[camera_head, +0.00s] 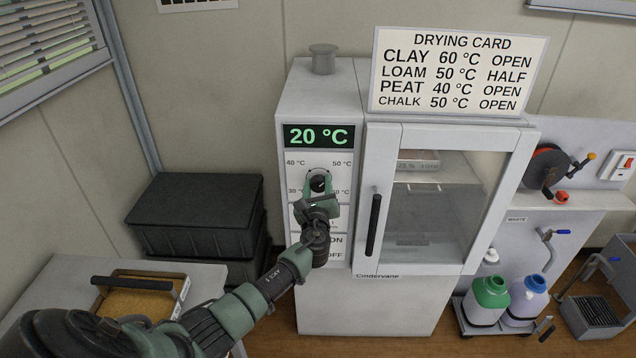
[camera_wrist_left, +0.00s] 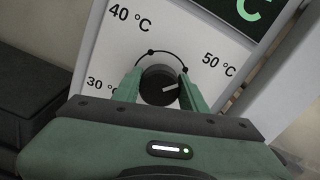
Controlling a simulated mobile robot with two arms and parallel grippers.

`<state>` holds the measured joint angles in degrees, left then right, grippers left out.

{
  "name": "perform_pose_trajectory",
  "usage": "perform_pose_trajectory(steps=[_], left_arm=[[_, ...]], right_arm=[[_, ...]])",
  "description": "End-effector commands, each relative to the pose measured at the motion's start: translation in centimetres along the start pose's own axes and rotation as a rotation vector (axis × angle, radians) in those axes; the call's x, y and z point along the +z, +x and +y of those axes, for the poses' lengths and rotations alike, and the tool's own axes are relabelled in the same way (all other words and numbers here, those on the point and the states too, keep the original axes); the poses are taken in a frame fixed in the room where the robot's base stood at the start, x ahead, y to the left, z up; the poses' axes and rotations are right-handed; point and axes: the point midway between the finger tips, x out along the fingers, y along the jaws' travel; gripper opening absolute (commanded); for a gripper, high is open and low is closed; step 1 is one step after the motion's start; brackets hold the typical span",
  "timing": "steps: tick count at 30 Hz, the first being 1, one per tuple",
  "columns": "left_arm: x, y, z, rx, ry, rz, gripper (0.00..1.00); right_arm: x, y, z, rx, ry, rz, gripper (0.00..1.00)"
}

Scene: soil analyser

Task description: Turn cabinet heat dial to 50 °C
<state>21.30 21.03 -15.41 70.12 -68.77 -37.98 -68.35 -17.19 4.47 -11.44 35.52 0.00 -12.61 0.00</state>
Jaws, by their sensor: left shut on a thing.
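The black heat dial (camera_head: 320,183) is on the upper front panel of the drying cabinet (camera_head: 288,107). My left gripper (camera_head: 319,184) is at the dial, its two green fingers on either side of it and shut on it. In the left wrist view the dial (camera_wrist_left: 158,86) shows between the fingers, with a white pointer line aimed to the right and slightly up. Marks for 30, 40 and 50 °C show around it; the lower part of the scale is hidden by the gripper. The green display (camera_head: 319,136) reads 20 °C. My right gripper is not in view.
The cabinet's glass door (camera_head: 440,200) with a black handle (camera_head: 373,225) is to the right of the dial. ON and OFF labels show below the dial, partly behind my arm. A drying card (camera_head: 458,70) stands on top. A black crate (camera_head: 198,215) is at the left.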

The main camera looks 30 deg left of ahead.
Motion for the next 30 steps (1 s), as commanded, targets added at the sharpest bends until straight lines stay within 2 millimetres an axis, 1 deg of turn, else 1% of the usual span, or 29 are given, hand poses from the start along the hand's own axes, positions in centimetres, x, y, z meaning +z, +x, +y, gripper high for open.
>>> perform_pose_trajectory(steps=[1,17,18,20,21,30], left_arm=[[0.53,0.19,-0.01,0.001,0.011,-0.007,0.02],[0.57,0.23,-0.03,0.001,0.035,-0.009,0.02],[0.57,0.23,-0.03,0.001,0.035,-0.009,0.45],[0.57,0.23,-0.05,0.001,0.035,-0.009,0.62],[0.52,0.21,-0.05,0.000,0.035,-0.008,0.64],[0.17,-0.03,-0.03,0.000,0.036,-0.003,0.64]], right_arm=[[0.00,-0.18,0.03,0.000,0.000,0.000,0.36],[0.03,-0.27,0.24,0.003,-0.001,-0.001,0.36],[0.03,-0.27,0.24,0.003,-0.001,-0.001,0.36],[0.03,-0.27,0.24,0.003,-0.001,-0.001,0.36],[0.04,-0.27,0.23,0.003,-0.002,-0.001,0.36],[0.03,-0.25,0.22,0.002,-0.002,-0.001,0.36]])
